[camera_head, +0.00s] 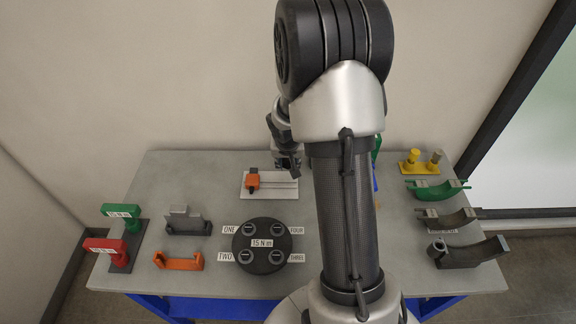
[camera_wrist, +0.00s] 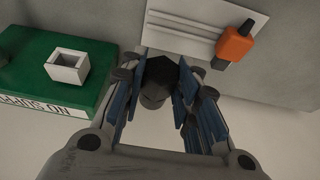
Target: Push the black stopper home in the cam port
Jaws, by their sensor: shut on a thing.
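My gripper (camera_wrist: 160,90) is shut on the black stopper (camera_wrist: 157,80), a dark piece with a faceted end and a rounder part, between the blue-padded fingers. In the head view my gripper (camera_head: 286,162) is small and partly hidden behind my arm, near the back of the table beside the white plate. The stopper cannot be made out in the head view. I cannot pick out the cam port for sure. A white square open socket (camera_wrist: 68,66) stands on a green block (camera_wrist: 50,88) with a lettered label, left of my gripper and apart from it.
A white slotted plate (camera_head: 280,191) carries an orange piece (camera_head: 253,181). On the grey table (camera_head: 205,168) are a black disc (camera_head: 262,262) with numbered labels, an orange bracket (camera_head: 178,261), red (camera_head: 104,247) and green (camera_head: 121,211) handles, and curved holders (camera_head: 468,252) at right.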

